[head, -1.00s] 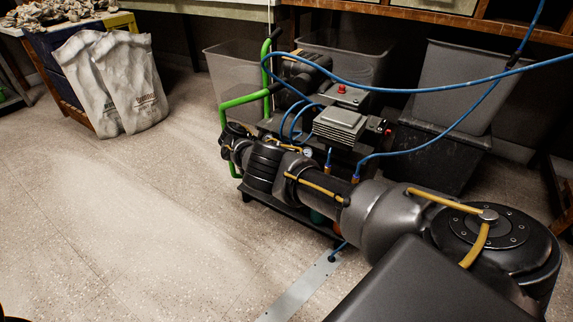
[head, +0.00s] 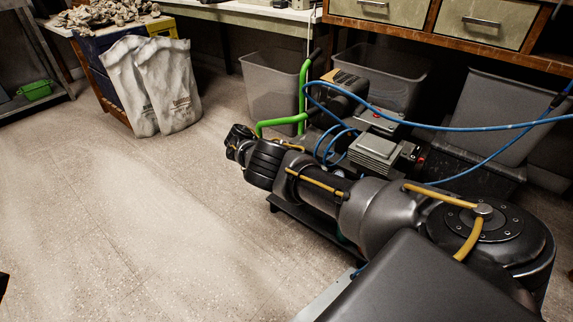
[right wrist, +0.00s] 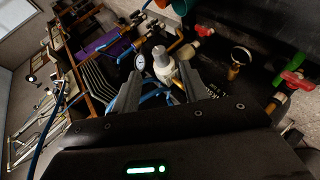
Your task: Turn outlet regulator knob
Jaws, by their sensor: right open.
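In the right wrist view, a pale grey regulator knob (right wrist: 162,58) on a brass-coloured body stands ahead of my right gripper (right wrist: 164,85). The two fingers are spread, one on each side of the regulator, and the knob shows in the gap between them. I cannot tell whether either finger touches it. A round white-faced gauge (right wrist: 140,62) sits just left of the knob. In the head view, my right arm reaches across the compressor (head: 375,150), and my right gripper (head: 236,140) is small and dark at its far end. The regulator is hidden there. My left gripper is not in view.
Around the regulator are a red-handled valve (right wrist: 204,30), a second gauge (right wrist: 241,54) and a green knob (right wrist: 293,62). A green handle frame (head: 304,95) and blue hoses (head: 440,127) are near my arm. Grey bins stand behind.

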